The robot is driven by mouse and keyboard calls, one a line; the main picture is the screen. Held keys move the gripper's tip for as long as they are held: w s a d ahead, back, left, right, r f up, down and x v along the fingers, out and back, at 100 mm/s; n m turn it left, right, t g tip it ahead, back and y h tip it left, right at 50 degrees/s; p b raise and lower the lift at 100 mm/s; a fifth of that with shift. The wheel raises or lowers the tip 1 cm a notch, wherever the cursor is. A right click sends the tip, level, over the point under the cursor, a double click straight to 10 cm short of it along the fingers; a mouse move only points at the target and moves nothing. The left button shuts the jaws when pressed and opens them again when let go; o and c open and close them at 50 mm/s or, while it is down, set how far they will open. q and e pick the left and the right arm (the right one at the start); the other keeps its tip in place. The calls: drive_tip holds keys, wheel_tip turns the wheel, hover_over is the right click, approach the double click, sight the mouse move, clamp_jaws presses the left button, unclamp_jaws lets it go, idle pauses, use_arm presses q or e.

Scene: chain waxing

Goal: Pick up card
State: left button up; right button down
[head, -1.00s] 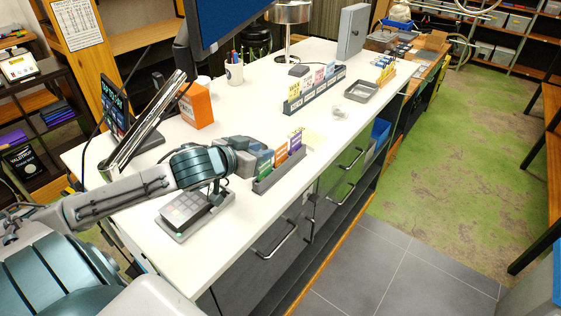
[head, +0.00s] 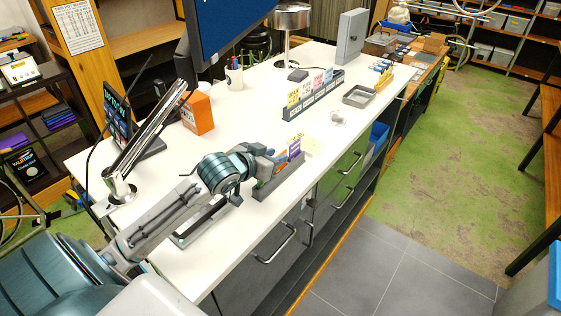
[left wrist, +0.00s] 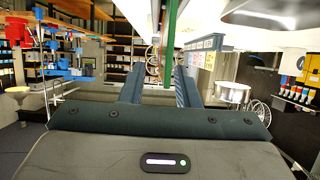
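A grey card holder (head: 277,181) stands near the front edge of the white desk. A purple card (head: 294,147) stands upright at its far end; the rest of the holder's row is largely hidden by my left gripper (head: 274,158). In the left wrist view, my left gripper (left wrist: 160,88) has its two fingers apart. A green card (left wrist: 170,45) shows nearly edge-on between them, closer to the right finger, with a reddish edge beside it. I cannot tell whether either finger touches it. My right gripper is not in view.
A longer rack (head: 315,95) of coloured cards and a small grey tray (head: 358,96) stand farther along the desk (head: 245,110). An orange box (head: 197,113), a pen cup (head: 234,76) and a metal lamp (head: 120,185) are behind. A keypad device lies under my left arm, mostly hidden.

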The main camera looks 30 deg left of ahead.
use_arm(q)
drive_tip(key=shift+x, duration=0.85)
drive_tip(key=shift+c, duration=0.4)
clamp_jaws()
drive_tip(key=shift+r, duration=0.15)
